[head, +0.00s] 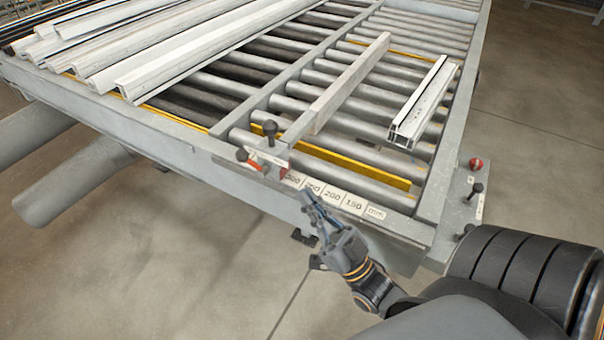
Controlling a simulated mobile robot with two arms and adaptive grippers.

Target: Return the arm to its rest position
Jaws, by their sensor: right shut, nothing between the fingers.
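My right arm comes in from the lower right of the head view. Its gripper (313,205) is shut and empty, in front of the bench's front edge by the number scale. The fingers point up and left, toward the clamp area. I cannot tell whether the fingertips touch the bench edge. My left gripper is not in view. The roller bench (150,132) fills the upper middle of the view.
Several long white profiles (180,45) lie at the upper left. A short profile (424,103) lies on the rollers beside a long bar (350,80). The floor (180,260) in front is clear.

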